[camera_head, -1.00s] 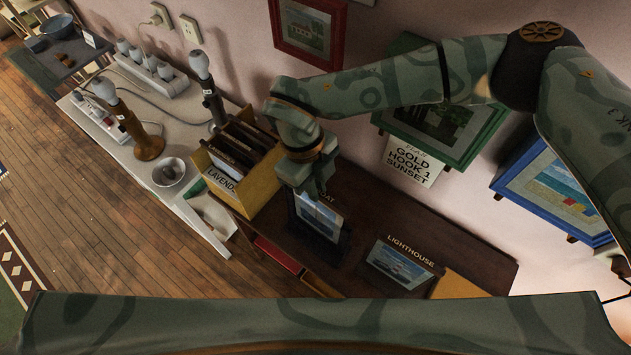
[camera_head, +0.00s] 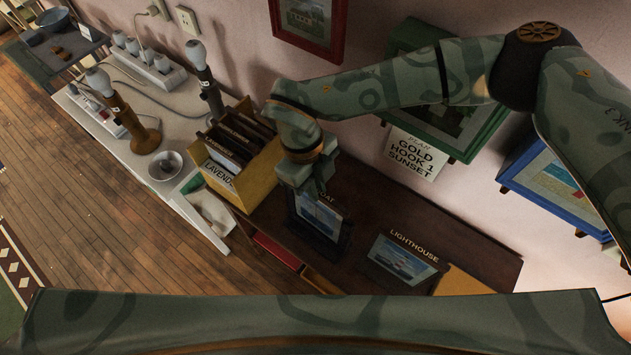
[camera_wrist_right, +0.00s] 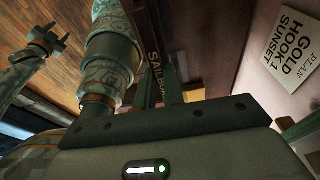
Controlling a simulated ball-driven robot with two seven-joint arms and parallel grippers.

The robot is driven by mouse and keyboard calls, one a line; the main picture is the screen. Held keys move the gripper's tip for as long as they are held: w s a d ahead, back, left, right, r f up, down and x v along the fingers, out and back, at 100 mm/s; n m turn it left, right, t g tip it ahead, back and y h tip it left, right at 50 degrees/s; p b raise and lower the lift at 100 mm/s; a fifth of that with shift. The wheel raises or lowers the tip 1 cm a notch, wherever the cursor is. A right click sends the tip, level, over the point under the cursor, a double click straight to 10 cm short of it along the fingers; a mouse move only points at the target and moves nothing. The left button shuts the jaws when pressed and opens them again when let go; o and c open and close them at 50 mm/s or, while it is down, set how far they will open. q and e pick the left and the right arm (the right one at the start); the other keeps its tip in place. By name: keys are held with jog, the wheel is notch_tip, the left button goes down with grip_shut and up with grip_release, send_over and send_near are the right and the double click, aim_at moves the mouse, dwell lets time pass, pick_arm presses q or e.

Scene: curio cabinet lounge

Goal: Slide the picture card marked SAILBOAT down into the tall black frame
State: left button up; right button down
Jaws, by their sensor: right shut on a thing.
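The SAILBOAT picture card (camera_head: 321,213) is upright at the tall black frame (camera_head: 344,243) on the dark cabinet top. Only the end of its lettering shows in the head view. In the right wrist view the lettering (camera_wrist_right: 155,80) runs beside the fingers. My right gripper (camera_head: 314,188) is shut on the card's top edge from above. The card's lower part appears within the frame; I cannot tell how deep it sits. My left gripper (camera_wrist_right: 50,42) shows small at the upper left of the right wrist view, its fingers apart and empty.
A LIGHTHOUSE picture (camera_head: 402,260) lies to the right on the cabinet top (camera_head: 465,245). A yellow box (camera_head: 262,180) of dark cards stands close left. Green (camera_head: 484,130) and blue (camera_head: 560,185) frames and a PLAN sign (camera_head: 417,153) hang on the wall behind.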

jog(key=shift+f+b, duration=0.7)
jog(key=shift+f, duration=0.35)
jog(key=c, duration=1.4)
grip_release()
jog(key=shift+c, duration=0.2)
jog(key=shift+r, duration=0.15)
notch_tip(320, 180, up, 16)
jog(key=w+a, duration=0.2)
jog(key=shift+a, duration=0.3)
jog(key=shift+f, duration=0.2)
